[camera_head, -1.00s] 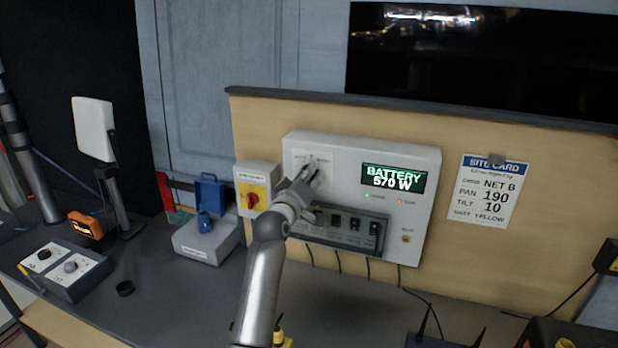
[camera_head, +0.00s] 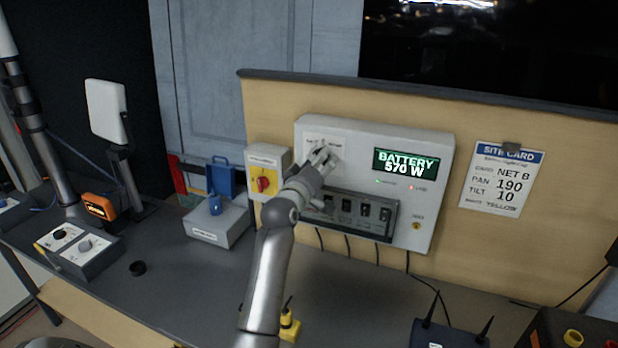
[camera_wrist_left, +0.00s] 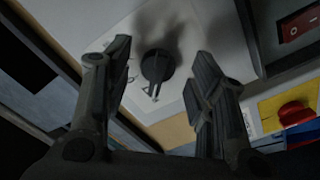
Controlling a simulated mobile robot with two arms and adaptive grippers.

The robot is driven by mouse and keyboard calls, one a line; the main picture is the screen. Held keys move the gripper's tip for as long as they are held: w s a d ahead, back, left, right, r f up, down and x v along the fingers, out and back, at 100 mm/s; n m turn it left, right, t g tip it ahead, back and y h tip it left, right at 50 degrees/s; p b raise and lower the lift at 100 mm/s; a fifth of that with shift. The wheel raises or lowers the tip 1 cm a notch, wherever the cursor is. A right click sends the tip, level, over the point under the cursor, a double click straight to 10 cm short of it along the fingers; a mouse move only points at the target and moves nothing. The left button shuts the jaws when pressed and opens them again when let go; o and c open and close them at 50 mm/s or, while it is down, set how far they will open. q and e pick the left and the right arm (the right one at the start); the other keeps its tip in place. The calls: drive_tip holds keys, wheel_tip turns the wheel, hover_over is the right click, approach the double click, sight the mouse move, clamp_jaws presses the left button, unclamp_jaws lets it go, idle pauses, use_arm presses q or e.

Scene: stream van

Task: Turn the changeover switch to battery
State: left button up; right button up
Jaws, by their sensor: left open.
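The changeover switch is a dark round knob (camera_wrist_left: 157,66) with a pointer, on a pale plate at the upper left of the white power panel (camera_head: 437,205). In the head view it is mostly hidden by my left gripper (camera_head: 322,157). In the left wrist view, my left gripper (camera_wrist_left: 162,62) is open, one finger on each side of the knob, with gaps showing on both sides. The knob's printed labels are too small to read. The panel's display (camera_head: 405,162) reads BATTERY 570 W. My right gripper is not in view.
A red rotary switch on a yellow plate (camera_head: 264,182) is just left of the panel. A row of breakers (camera_head: 360,213) lies below the gripper. A blue-handled device (camera_head: 217,222) stands on the desk, and a site card (camera_head: 502,180) hangs at right.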

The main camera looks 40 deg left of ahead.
use_arm(q)
drive_tip(key=v, duration=1.1)
